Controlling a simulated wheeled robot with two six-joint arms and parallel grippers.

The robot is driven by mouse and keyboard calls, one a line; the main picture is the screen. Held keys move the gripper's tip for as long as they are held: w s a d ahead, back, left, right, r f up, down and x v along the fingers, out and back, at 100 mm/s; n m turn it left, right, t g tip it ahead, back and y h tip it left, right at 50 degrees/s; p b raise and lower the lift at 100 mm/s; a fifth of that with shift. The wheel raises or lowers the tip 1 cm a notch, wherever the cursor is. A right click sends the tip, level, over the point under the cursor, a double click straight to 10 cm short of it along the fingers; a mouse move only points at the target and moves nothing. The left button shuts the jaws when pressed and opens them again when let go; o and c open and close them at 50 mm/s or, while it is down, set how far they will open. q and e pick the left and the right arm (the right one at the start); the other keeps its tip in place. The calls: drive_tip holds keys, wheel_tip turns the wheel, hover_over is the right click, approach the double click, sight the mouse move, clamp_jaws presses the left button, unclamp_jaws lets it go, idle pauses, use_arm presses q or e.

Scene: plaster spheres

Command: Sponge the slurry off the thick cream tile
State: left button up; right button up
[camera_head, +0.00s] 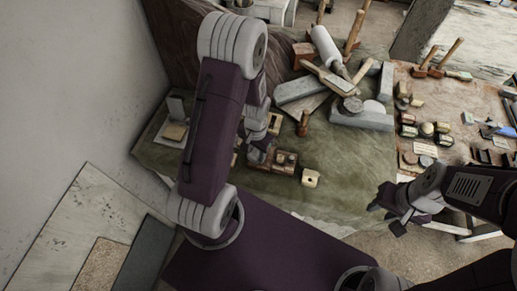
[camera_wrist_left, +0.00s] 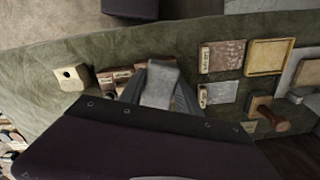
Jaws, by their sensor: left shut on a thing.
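A thick cream tile with a paler rim (camera_wrist_left: 268,56) lies flat on the green cloth, right of centre in the left wrist view. In the head view a cream tile (camera_head: 175,131) lies at the bench's left end. Slurry on it is too small to make out. My left gripper (camera_head: 257,155) is shut on a grey block, possibly the sponge (camera_wrist_left: 160,82), held low over the cloth, apart from the cream tile. My right gripper (camera_head: 384,218) appears open and empty beyond the bench's front edge.
A brown labelled tile (camera_wrist_left: 222,56) and a grey labelled tile (camera_wrist_left: 218,93) lie between the held block and the cream tile. A wooden block with a hole (camera_head: 310,177) sits near the front edge. A wooden-handled stamp (camera_wrist_left: 268,118) stands nearby. Mallets and stone blocks (camera_head: 360,118) crowd the back.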

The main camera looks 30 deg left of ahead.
use_arm(q)
drive_tip(key=shift+w+r, duration=0.1)
drive_tip(key=shift+w, duration=0.5)
drive_tip(key=shift+w+d, duration=0.1)
drive_tip(key=shift+w, duration=0.55)
drive_tip(key=shift+w+d, duration=0.15)
drive_tip(key=shift+w, duration=0.85)
drive_tip(key=shift+s+r+p, duration=0.6)
drive_tip(key=shift+s+p, duration=0.2)
drive_tip(key=shift+p, duration=0.05)
drive_tip(key=shift+s, duration=0.3)
drive_tip(key=shift+w, duration=0.1)
